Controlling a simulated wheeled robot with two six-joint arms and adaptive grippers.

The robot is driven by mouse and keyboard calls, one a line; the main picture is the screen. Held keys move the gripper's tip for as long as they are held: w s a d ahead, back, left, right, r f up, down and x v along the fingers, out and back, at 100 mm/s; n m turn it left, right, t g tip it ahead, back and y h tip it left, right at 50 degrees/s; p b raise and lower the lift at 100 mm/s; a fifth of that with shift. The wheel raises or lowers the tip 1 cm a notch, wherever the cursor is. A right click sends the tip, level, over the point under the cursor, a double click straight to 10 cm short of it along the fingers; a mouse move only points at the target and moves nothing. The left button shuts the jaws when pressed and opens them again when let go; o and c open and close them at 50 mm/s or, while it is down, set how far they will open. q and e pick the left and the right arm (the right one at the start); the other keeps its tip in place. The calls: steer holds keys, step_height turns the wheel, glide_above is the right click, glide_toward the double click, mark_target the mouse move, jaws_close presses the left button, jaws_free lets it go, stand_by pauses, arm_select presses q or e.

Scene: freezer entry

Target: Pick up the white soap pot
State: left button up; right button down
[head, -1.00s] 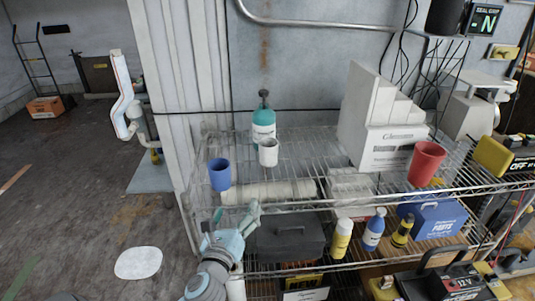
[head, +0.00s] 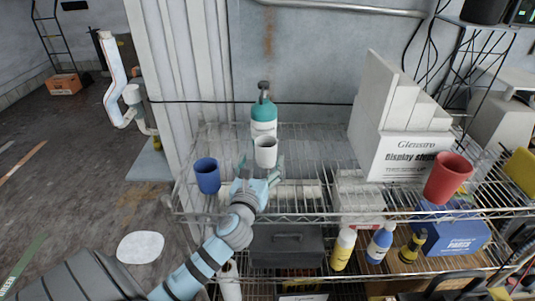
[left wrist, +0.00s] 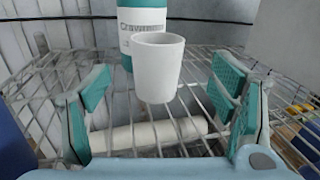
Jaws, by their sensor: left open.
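The white soap pot (head: 265,151) is a small plain white cup standing upright on the upper wire shelf, in front of a teal and white bottle (head: 263,117). My left gripper (head: 259,168) is open and empty just in front of the pot, its fingers spread to either side. In the left wrist view the pot (left wrist: 157,68) appears centred between the open fingers (left wrist: 161,85) and a little beyond them, with no visible contact. The bottle (left wrist: 142,22) stands close behind it. My right gripper is not in view.
A blue cup (head: 207,176) stands left of my left gripper. A pale roll (left wrist: 150,134) lies low across the wrist view. A red cup (head: 448,178) and a white stepped display (head: 400,130) stand to the right. The wire shelf (head: 320,150) right of the pot is clear.

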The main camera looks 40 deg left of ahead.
mark_target(269, 142)
arm_select(q)
steer(key=x, duration=0.4)
steer(key=b+x, duration=0.1)
steer(key=x, duration=0.2)
steer(key=shift+a+f, duration=0.15)
steer(key=shift+f, duration=0.2)
steer(key=shift+w+a, duration=0.2)
steer(key=shift+w, duration=0.25)
steer(key=shift+r, duration=0.1)
steer(key=c, duration=1.4)
